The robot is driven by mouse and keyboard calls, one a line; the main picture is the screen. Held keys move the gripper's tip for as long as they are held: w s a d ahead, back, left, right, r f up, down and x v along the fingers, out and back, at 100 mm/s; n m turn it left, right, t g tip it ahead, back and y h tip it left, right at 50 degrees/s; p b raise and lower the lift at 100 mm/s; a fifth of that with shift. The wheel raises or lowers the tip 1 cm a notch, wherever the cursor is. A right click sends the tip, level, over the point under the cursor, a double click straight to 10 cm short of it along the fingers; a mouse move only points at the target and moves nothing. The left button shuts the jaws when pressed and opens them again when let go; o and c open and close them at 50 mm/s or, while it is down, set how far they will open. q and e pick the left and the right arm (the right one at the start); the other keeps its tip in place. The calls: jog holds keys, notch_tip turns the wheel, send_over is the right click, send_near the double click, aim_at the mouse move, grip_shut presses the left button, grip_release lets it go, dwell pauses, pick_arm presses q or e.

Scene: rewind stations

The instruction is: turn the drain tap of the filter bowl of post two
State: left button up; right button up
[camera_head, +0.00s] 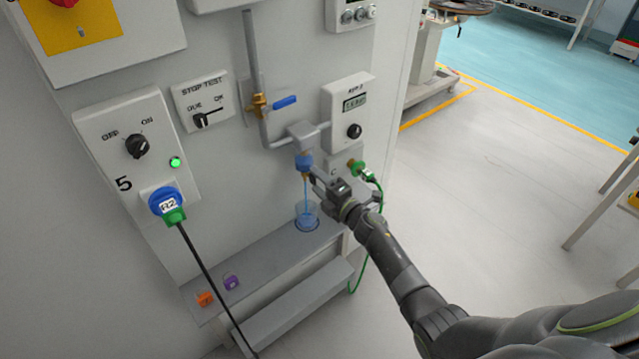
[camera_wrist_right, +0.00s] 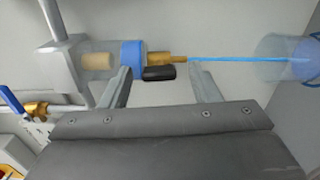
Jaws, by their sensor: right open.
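The filter bowl (camera_head: 304,160) hangs under a grey pipe head on the panel, with a blue collar (camera_wrist_right: 131,58). Its brass drain tap (camera_wrist_right: 167,57) has a black handle (camera_wrist_right: 158,73) at its side. A thin blue stream runs from the tap into a clear cup (camera_head: 307,216) on the ledge; the cup also shows in the right wrist view (camera_wrist_right: 285,58). My right gripper (camera_head: 318,179) is open at the tap. In the right wrist view its fingers (camera_wrist_right: 161,79) stand on either side of the black handle, with gaps visible. My left gripper is out of view.
A blue-handled valve (camera_head: 284,102) sits above left of the bowl. A green connector with a cable (camera_head: 364,172) is close to the right of my gripper. The ledge (camera_head: 262,262) holds orange (camera_head: 205,298) and purple (camera_head: 231,283) blocks. Open floor lies right.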

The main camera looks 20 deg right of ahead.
jog(key=v, duration=1.7)
jog(key=shift+s+p, duration=0.2)
jog(key=shift+p, duration=0.2)
jog(key=shift+d, duration=0.1)
jog(key=s+d+f+m+g+h, duration=0.2)
jog(key=s+f+m, duration=0.3)
jog(key=f, duration=0.4)
jog(key=s+d+f+m+g+h, duration=0.3)
jog(key=s+f+m, duration=0.25)
jog(key=f, duration=0.45)
jog(key=s+d+f+m+g+h, duration=0.2)
jog(key=s+f+m, duration=0.3)
jog(key=f, duration=0.4)
jog(key=s+a+f+m+g, duration=0.1)
jog(key=s+f+m+g, duration=0.1)
jog(key=s, duration=0.7)
jog(key=s+a+f+m+g, duration=0.1)
jog(key=s+f+m+g, duration=0.2)
jog(key=s+f, duration=0.4)
jog(key=s+a+f+m+g, duration=0.1)
jog(key=s+f+m+g, duration=0.2)
jog(key=s, duration=0.8)
jog(key=shift+s+a+f+g, duration=0.3)
jog(key=shift+s+f+g, duration=0.1)
jog(key=shift+f, duration=0.5)
